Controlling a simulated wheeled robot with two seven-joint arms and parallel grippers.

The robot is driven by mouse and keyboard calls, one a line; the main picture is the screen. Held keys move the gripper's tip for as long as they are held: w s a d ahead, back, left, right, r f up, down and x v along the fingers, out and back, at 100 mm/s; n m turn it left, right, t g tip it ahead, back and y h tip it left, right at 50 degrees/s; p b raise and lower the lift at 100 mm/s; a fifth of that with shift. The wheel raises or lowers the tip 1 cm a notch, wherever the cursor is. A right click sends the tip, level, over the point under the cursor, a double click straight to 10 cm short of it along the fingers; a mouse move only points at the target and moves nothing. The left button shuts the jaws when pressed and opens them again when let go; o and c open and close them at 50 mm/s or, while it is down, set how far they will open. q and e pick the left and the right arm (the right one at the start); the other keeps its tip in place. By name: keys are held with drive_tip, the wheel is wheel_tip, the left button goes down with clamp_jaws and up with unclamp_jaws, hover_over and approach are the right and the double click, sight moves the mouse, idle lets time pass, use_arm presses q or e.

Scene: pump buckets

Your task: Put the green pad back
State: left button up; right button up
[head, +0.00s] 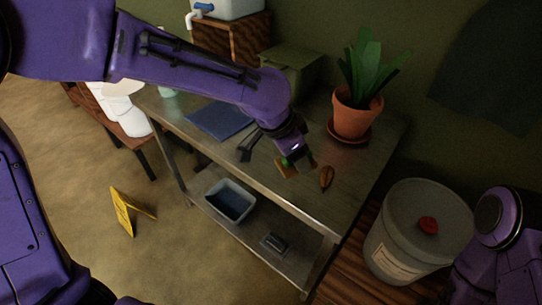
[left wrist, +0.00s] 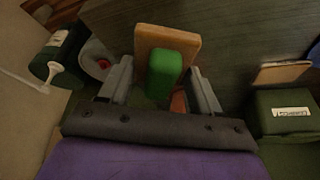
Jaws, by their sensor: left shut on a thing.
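The green pad (left wrist: 173,75) shows in the left wrist view as a rounded green block against a tan board (left wrist: 153,40). It sits between the two grey fingers of my left gripper (left wrist: 160,88), which is shut on it. In the head view my left gripper (head: 282,157) points down over the metal table, and a small bit of the green pad (head: 284,161) shows at its fingers. Most of the pad is hidden there. Whether the tan board is joined to the pad is unclear. My right arm shows at the lower right, but its gripper is out of view.
A brown object (head: 326,177) lies right of my left gripper on the table (head: 240,160). A potted plant (head: 353,115), a green box (head: 292,62) and a blue mat (head: 220,120) stand behind. A white bucket (head: 395,250) with a red thing on top stands right.

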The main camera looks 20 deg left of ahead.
use_arm(q)
drive_tip(key=shift+s+r+m+g, duration=0.2)
drive_tip(key=shift+r+m+g, duration=0.1)
drive_tip(key=shift+r+m, duration=0.5)
drive_tip(key=shift+w+m+h, duration=0.1)
drive_tip(key=shift+m+h, duration=0.2)
drive_tip(key=shift+m, duration=0.4)
drive_tip(key=shift+w+a+g+p, duration=0.15)
drive_tip(key=shift+w+g+p, duration=0.15)
drive_tip(key=shift+m, duration=0.3)
drive_tip(key=w+a+f+p, duration=0.1)
drive_tip(key=w+a+f, duration=0.1)
drive_tip(key=w+f, duration=0.1)
drive_tip(key=w+a+f+p, duration=0.1)
drive_tip(key=w+a+f, duration=0.2)
drive_tip(key=w+a+f+p, duration=0.2)
drive_tip(key=w+a+f, duration=0.1)
drive_tip(key=w, duration=0.1)
drive_tip(key=shift+w+f, duration=0.1)
drive_tip(key=shift+f, duration=0.15)
wheel_tip(320, 180, down, 3)
drive_tip(key=shift+f+p, duration=0.1)
drive_tip(key=shift+p, duration=0.85)
drive_tip(key=shift+w+f, duration=0.1)
use_arm(e)
wheel_tip(320, 180, up, 6)
drive_tip(key=shift+w+r, duration=0.15)
drive_tip(key=shift+w, duration=0.2)
